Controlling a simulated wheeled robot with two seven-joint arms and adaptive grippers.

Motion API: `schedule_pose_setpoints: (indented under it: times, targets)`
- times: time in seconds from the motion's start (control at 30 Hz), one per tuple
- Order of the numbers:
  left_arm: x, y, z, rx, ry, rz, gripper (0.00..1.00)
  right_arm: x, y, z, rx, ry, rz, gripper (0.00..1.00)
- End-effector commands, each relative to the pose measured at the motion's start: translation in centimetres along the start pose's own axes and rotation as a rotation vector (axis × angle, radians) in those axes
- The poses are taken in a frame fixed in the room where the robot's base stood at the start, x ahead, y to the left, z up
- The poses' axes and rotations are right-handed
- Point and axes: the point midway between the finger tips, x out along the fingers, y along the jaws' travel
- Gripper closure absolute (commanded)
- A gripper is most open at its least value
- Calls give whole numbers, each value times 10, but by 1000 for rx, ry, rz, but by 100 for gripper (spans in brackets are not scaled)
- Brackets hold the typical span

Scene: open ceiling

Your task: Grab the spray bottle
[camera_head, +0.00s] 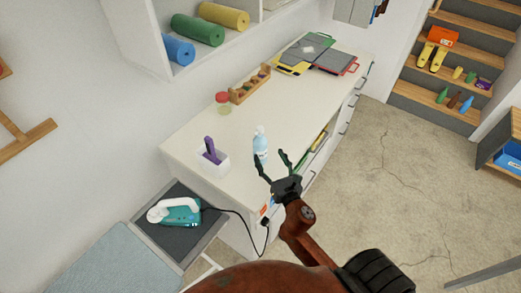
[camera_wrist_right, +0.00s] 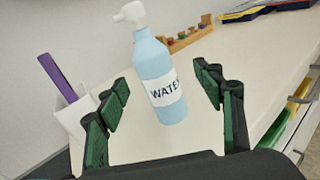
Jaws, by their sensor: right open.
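The spray bottle (camera_head: 260,143) stands on the white counter, light blue with a white spray head. In the right wrist view the bottle (camera_wrist_right: 160,80) shows a white label reading "WATE", and it looks tilted in the picture. My right gripper (camera_head: 271,170) is open, with its green-padded fingers just in front of the bottle. In the right wrist view the bottle shows between and beyond the two fingertips of the gripper (camera_wrist_right: 160,95). The fingers do not appear to touch it. My left gripper is not in view.
A white holder (camera_head: 214,162) with a purple item stands left of the bottle on the counter (camera_head: 195,135). Behind are a red-lidded jar (camera_head: 223,103), a wooden rack (camera_head: 249,84) and folders (camera_head: 315,56). The counter right of the jar is clear.

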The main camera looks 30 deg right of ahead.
Motion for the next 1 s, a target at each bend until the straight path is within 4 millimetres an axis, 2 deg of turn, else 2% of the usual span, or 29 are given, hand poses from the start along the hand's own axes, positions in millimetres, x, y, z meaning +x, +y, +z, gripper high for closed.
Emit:
schedule_pose_setpoints:
  times: [0.13, 0.7, 1.0]
  targets:
    - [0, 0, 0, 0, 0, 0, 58, 11, 8, 4, -74, -20, 22, 38]
    - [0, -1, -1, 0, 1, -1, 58, 78, 11, 3, -70, -19, 21, 38]
    - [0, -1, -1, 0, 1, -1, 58, 80, 11, 2, -68, -17, 21, 41]
